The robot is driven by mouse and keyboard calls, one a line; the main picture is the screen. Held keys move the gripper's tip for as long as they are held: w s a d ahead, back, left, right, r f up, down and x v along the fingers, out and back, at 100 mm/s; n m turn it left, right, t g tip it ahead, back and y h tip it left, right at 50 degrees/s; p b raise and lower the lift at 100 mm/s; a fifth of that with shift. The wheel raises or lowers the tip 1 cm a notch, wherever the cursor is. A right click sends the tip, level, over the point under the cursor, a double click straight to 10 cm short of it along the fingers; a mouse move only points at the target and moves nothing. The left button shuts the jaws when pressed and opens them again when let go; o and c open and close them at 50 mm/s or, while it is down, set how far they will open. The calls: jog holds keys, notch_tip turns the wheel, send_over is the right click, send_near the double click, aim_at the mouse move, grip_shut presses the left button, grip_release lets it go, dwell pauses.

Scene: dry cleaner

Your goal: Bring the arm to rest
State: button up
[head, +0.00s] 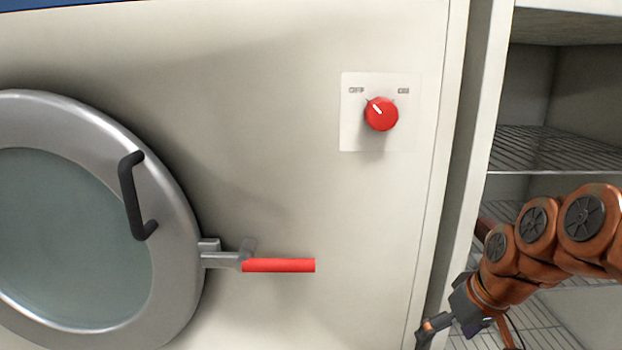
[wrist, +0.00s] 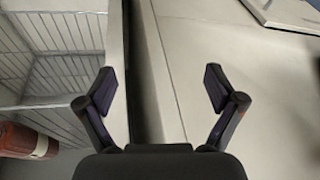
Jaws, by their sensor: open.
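My gripper (head: 430,330) is low at the right in the head view, in front of the gap between the machine and the shelf unit. In the wrist view my gripper (wrist: 160,88) has its two fingers spread wide, with nothing between them. My orange arm comes in from the right edge of the head view, in front of the wire shelves. The gripper's lower part is partly cut off by the bottom edge of the head view.
A cream machine (head: 270,190) has a round glass door (head: 70,230) with a black handle (head: 130,195), a red-gripped latch lever (head: 278,265) and a red knob (head: 381,114), its mark pointing up-left towards OFF. A unit with wire shelves (head: 550,150) stands at the right.

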jog(key=s+a+f+m+g+h, duration=0.1)
jog(key=s+a+f+g, duration=0.25)
jog(key=s, duration=0.75)
jog(key=s+a+f+m+g+h, duration=0.1)
jog(key=s+a+f+g+h, duration=0.3)
jog(key=s, duration=0.7)
notch_tip(320, 180, up, 19)
jog(key=t+y+p, duration=0.2)
jog(key=p, duration=1.6)
jog(key=shift+s+d, duration=0.15)
jog(key=shift+d, duration=0.2)
jog(key=shift+c, duration=0.3)
